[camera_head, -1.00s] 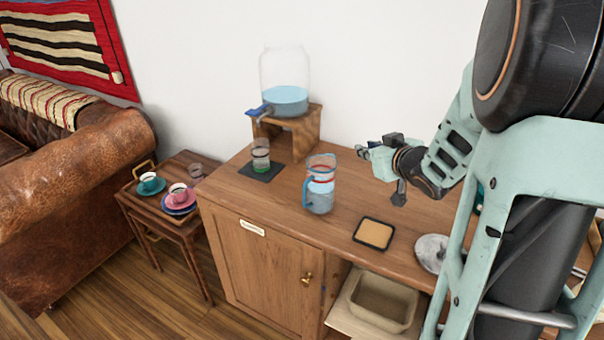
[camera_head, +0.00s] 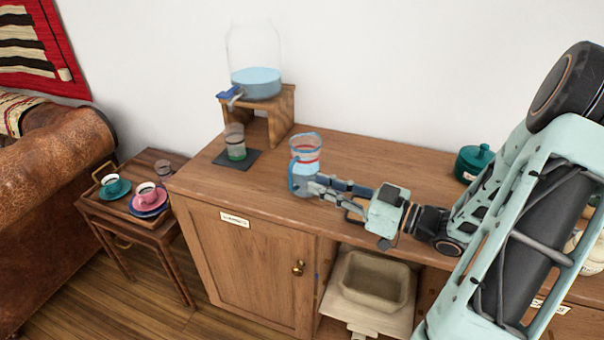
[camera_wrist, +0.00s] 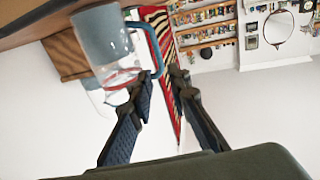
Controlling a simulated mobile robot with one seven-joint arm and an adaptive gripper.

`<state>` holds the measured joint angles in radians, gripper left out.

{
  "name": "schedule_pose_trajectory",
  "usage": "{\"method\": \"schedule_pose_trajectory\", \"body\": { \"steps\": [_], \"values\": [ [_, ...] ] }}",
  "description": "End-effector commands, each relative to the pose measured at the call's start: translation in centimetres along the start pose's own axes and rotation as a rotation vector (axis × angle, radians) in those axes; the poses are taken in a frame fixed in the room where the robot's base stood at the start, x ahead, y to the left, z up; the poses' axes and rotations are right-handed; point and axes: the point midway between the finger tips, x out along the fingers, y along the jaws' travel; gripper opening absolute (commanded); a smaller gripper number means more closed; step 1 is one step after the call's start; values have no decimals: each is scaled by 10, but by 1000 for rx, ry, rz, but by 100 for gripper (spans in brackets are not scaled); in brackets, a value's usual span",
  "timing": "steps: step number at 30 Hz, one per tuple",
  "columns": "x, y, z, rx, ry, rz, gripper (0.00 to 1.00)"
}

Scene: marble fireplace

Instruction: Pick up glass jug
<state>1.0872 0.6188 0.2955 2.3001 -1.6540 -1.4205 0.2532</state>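The glass jug (camera_head: 306,152) stands upright on the wooden cabinet top, clear with red bands, a blue rim and handle, and a bluish lower part. In the wrist view the jug (camera_wrist: 103,42) appears inverted at upper left, its blue handle (camera_wrist: 153,42) facing the fingers. My gripper (camera_head: 316,183) is at the front right of the jug, low beside its body, and hides part of it. In the wrist view my gripper (camera_wrist: 162,78) is open, with a gap between the fingers. The left fingertip overlaps the handle's end; I cannot tell whether they touch.
A glass dispenser (camera_head: 254,55) stands on a small wooden stand (camera_head: 284,105) behind left. A glass cup (camera_head: 234,138) sits on a dark mat (camera_head: 222,159) left of the jug. A green lidded pot (camera_head: 473,163) is at the right. The cabinet top (camera_head: 375,160) behind my gripper is clear.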

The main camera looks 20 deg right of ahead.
Motion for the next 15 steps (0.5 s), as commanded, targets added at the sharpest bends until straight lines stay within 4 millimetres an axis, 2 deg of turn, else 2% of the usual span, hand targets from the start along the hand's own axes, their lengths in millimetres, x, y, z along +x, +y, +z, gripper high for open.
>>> {"method": "schedule_pose_trajectory", "body": {
  "steps": [3, 11, 15],
  "values": [
    [21, -1, 1, 0, -1, -3, 17],
    [43, 0, 2, 0, -2, 0, 17],
    [64, -1, 6, 0, -2, -2, 17]
  ]
}}
